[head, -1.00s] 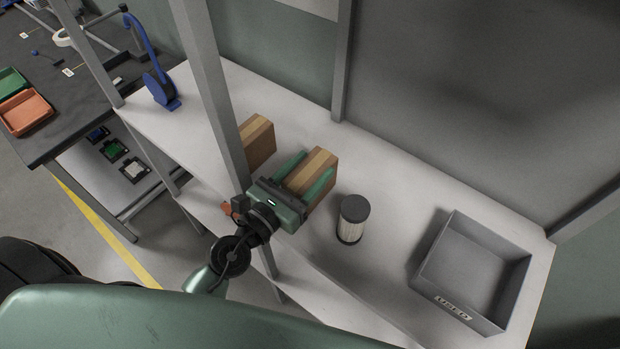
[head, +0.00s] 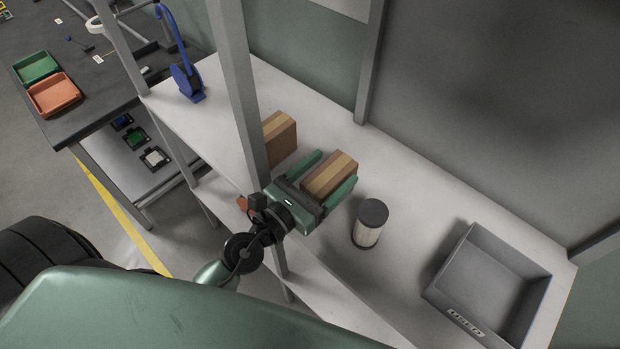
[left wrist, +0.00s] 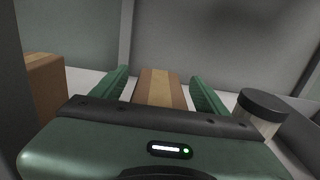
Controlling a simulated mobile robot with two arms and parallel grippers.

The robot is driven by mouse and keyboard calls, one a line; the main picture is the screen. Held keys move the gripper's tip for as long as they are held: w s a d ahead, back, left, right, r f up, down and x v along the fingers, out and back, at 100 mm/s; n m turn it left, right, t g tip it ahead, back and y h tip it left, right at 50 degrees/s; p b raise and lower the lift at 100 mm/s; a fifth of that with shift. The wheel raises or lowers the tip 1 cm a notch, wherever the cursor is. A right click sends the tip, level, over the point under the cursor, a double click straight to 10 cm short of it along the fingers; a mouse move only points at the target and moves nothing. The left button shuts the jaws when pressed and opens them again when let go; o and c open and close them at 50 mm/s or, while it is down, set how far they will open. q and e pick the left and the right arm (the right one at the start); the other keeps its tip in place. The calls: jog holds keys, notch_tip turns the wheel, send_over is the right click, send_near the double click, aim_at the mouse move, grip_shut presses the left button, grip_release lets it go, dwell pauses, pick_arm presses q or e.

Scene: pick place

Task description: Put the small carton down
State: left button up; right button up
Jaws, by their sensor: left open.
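A small brown carton (head: 329,176) with a paler tape strip sits on the white shelf. My left gripper (head: 327,172) is open, with one green finger on each side of this carton. In the left wrist view the carton (left wrist: 161,88) shows between the two fingers, with gaps at both sides. The palm hides the carton's near lower part. A second brown carton (head: 280,138) stands on the shelf to the left, partly behind the grey post; it also shows at the left of the left wrist view (left wrist: 44,88). My right gripper is not in view.
A dark-capped filter (head: 368,224) stands close to the right of the gripper. A grey bin (head: 452,312) marked USED is further right. A grey post (head: 243,90) rises close to the left of the arm. A blue object (head: 187,80) stands on the shelf's left end.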

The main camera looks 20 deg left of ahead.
aim_at(310, 193)
pick_arm(q)
jog(key=b+v, duration=0.2)
jog(key=v, duration=0.1)
jog(key=b+v, duration=0.2)
jog(key=v, duration=0.2)
jog(key=b+v, duration=0.2)
jog(key=v, duration=0.1)
jog(key=shift+s+a+f, duration=0.1)
jog(key=shift+s+f, duration=0.2)
jog(key=shift+s+a+r, duration=0.2)
jog(key=shift+s+r, duration=0.1)
jog(key=shift+s, duration=0.2)
